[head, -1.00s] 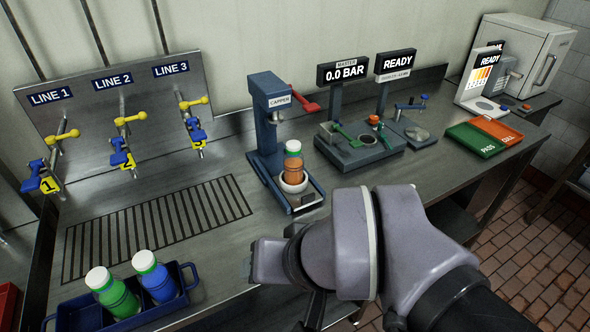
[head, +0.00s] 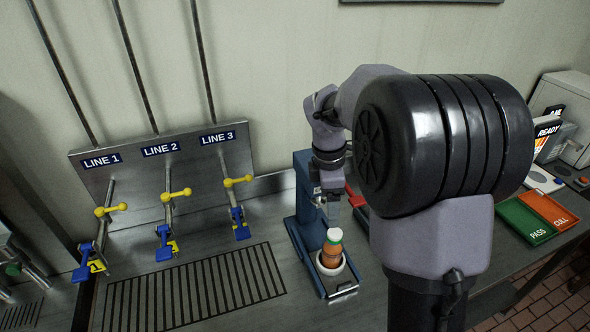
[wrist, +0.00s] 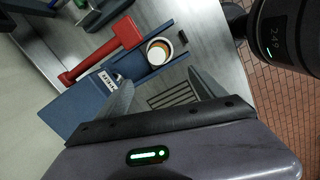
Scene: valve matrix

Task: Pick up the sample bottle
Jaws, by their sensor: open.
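The orange bottle (head: 331,251) stands upright in the cup at the base of the blue capper (head: 304,231). My gripper (head: 332,208) is open and above the bottle, close to its top, in front of the capper column. In the wrist view my gripper (wrist: 160,90) has its two fingers spread with nothing between them.
The capper's red lever (wrist: 103,53) lies beside the ring in the wrist view. Three valve lines with yellow handles (head: 178,193) stand at left. The grated bench (head: 195,290) is clear. My arm hides the bench's middle; green and red trays (head: 525,220) lie at right.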

